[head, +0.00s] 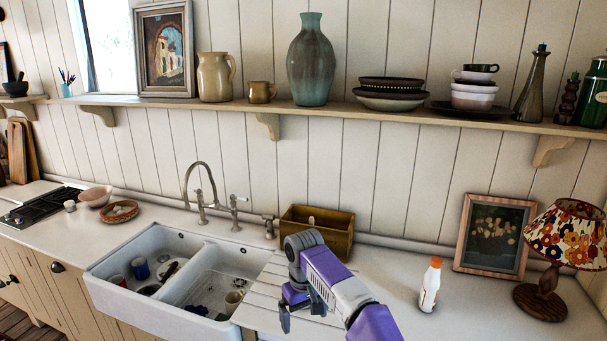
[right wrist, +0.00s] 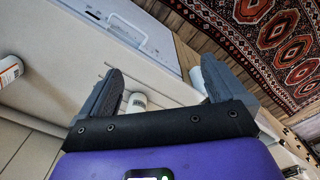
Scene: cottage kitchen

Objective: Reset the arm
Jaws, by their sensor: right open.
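My right arm comes in from the bottom of the head view. My right gripper (head: 301,305) is above the ribbed counter just right of the sink, pointing down. In the right wrist view my right gripper (right wrist: 160,88) has its two dark fingers spread wide, with nothing held between them. My left gripper is in neither view.
A white bottle with an orange cap (head: 430,285) stands right of my arm. A wooden box (head: 318,228) stands behind the gripper. The white sink (head: 150,312) holds several cups. A picture frame (head: 494,236) and lamp (head: 562,235) stand at right.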

